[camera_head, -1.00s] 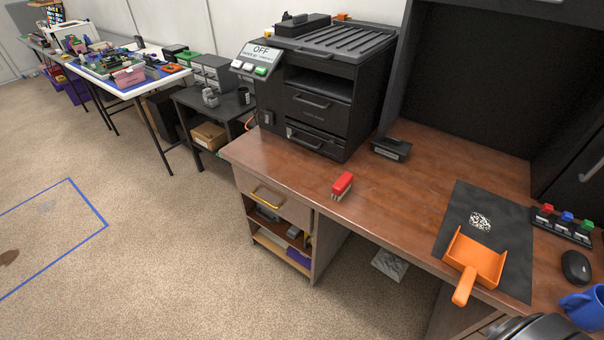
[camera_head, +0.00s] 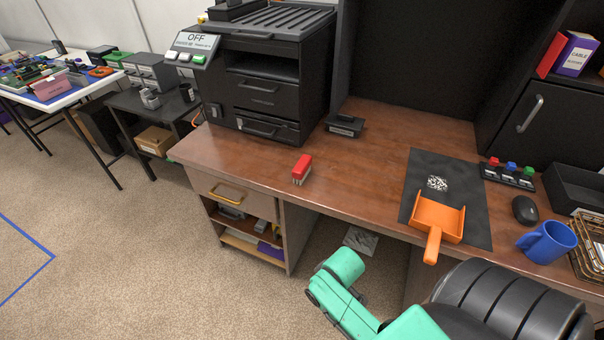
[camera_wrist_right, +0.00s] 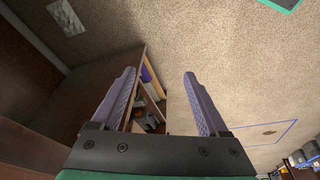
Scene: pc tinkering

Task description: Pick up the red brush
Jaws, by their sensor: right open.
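The red brush (camera_head: 302,169) stands on the brown desk (camera_head: 375,180), near its front edge and left of the dustpan. It has a red top and pale bristles below. In the right wrist view my right gripper (camera_wrist_right: 160,85) is open and empty, its two purple-grey fingers apart. That view shows the desk's side, its open shelves and the carpet, and I cannot see the brush there. My left gripper is not in view. A green and black arm of mine reaches in at the bottom of the head view, in front of the desk.
An orange dustpan (camera_head: 437,219) lies on a black mat (camera_head: 470,219). A black printer-like machine (camera_head: 262,78) stands behind the brush. A small black box (camera_head: 345,125), a mouse (camera_head: 525,210) and a blue mug (camera_head: 547,242) are also on the desk. The desktop around the brush is clear.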

